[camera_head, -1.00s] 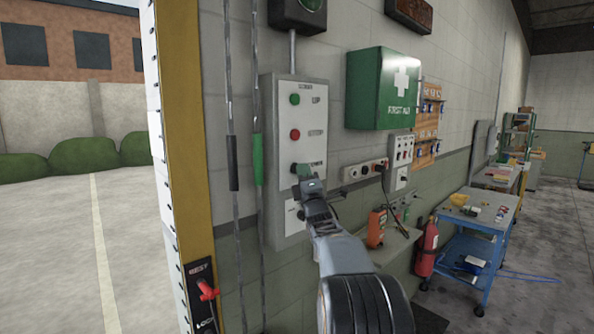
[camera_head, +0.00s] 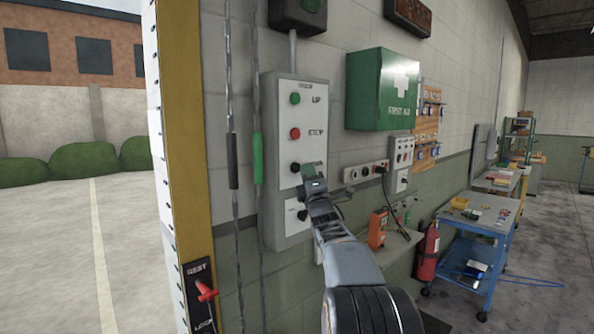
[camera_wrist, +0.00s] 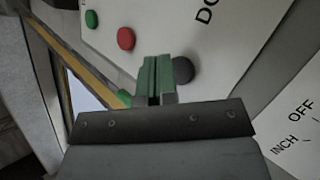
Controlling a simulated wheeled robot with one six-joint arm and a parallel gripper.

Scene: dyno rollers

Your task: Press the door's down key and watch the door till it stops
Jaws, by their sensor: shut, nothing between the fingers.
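The control box (camera_head: 273,150) on the wall carries a green UP key (camera_head: 295,99), a red STOP key (camera_head: 295,133) and a black down key (camera_head: 295,167). My gripper (camera_head: 312,178) is shut and empty, just right of and below the black key, covering part of its label. In the wrist view the green-padded fingertips (camera_wrist: 155,60) are beside the black key (camera_wrist: 183,70), with "DO" lettering partly visible. I cannot tell whether they touch it. The doorway at the left is open to a yard; no door panel shows in it.
A yellow door post (camera_head: 185,130) stands left of the box. Chains with a green grip (camera_head: 257,158) and a black grip (camera_head: 233,160) hang between them. A green first-aid box (camera_head: 382,88) juts out at right. A blue cart (camera_head: 478,240) and fire extinguisher (camera_head: 428,252) stand farther right.

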